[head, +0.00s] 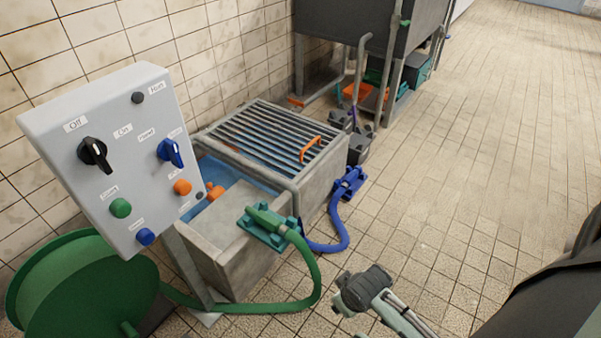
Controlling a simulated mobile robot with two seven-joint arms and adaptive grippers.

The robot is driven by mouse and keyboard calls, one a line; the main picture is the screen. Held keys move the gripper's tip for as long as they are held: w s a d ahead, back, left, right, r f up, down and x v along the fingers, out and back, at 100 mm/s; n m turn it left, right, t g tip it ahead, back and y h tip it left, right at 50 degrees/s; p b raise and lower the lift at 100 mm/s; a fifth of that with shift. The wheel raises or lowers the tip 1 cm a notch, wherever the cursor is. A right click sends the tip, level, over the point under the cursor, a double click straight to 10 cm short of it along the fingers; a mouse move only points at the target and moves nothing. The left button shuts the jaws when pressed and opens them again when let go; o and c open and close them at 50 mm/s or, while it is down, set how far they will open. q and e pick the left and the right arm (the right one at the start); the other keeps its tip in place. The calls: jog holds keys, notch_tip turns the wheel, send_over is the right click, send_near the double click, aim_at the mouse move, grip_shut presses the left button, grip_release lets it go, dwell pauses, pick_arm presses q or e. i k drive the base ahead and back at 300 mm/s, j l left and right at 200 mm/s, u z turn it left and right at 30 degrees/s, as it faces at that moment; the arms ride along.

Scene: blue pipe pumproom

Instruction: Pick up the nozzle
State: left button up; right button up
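A green nozzle-like fitting (265,217) sits on a green bracket on the near corner of the concrete tank (240,262). A green hose (313,270) runs from it down to the floor and toward a green reel. What looks like my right gripper (342,294) is low in the picture, over the tiled floor, right of the hose and apart from the fitting. Its fingers are too small and turned away to tell whether they are open. My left gripper is not in view.
A tilted control panel (120,150) and the green reel (85,285) stand at the left. A metal grate (270,140) with an orange handle covers part of the tank. A blue hose (340,230) lies beside it.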

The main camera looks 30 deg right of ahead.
aim_at(265, 220)
jog(key=u, duration=0.85)
jog(key=z, duration=1.45)
jog(key=u, duration=0.45)
jog(key=l+u, duration=0.25)
jog(key=u, duration=0.2)
jog(key=l+u, duration=0.25)
jog(key=u, duration=0.2)
jog(key=l+u, duration=0.25)
jog(key=u, duration=0.15)
jog(key=k+l+u, duration=0.2)
jog(key=l, duration=0.15)
jog(key=l+u, duration=0.25)
jog(key=l, duration=0.15)
jog(key=k+l+u, duration=0.2)
jog(key=l, duration=0.1)
